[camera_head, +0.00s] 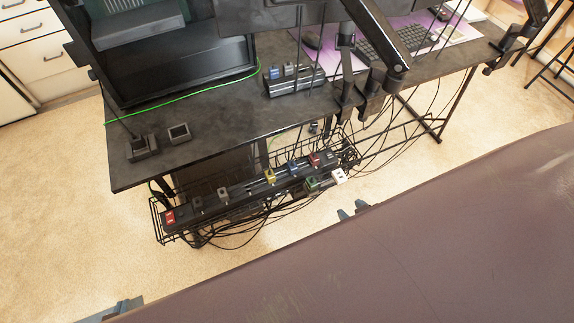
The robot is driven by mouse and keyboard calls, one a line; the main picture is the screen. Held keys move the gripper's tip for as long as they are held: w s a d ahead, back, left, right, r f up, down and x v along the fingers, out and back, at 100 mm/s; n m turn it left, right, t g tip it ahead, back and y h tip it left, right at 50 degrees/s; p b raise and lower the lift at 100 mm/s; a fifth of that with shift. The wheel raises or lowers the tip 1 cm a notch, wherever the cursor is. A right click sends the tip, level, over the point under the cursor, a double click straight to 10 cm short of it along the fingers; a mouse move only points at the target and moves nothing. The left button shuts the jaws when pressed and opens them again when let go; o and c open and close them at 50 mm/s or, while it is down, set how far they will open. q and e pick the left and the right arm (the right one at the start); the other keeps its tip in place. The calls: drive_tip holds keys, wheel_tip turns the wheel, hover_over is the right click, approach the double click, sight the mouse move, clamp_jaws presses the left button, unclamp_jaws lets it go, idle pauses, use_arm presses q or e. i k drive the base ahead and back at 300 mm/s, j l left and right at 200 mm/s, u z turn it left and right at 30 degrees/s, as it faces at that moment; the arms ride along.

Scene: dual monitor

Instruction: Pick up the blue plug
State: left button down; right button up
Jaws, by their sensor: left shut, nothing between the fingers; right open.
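The blue plug (293,168) sits upright in a long black power strip (236,194), between a yellow plug (269,175) and a dark red plug (314,160). The strip lies in a black wire basket (157,226) below the desk's front edge. My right gripper (352,210) is open and empty, in front of and below the basket, with only its fingertips showing. My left gripper (124,308) is shut and empty at the bottom left, far from the plug and mostly hidden.
Green and white plugs (339,176) lie close to the blue plug, and loose black cables (262,215) hang around the basket. A dark desk (215,110) stands above with a smaller power strip (297,84). A large brown surface (400,260) fills the lower right and covers my arms.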

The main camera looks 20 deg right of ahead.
sight(293, 169)
drive_tip(key=i+j+z, duration=0.1)
drive_tip(key=j+z, duration=0.2)
drive_tip(key=j, duration=0.15)
drive_tip(key=j+z, duration=0.3)
drive_tip(key=j, duration=0.15)
drive_tip(key=j+z, duration=0.65)
drive_tip(key=j, duration=0.3)
drive_tip(key=k+j+z, duration=0.1)
drive_tip(key=j+z, duration=0.2)
drive_tip(key=k+j+z, duration=0.15)
drive_tip(key=j+z, duration=0.15)
drive_tip(key=j, duration=0.25)
drive_tip(key=k+j+z, duration=0.2)
drive_tip(key=j+z, duration=0.15)
drive_tip(key=i+j+z, duration=0.3)
drive_tip(key=k, duration=0.1)
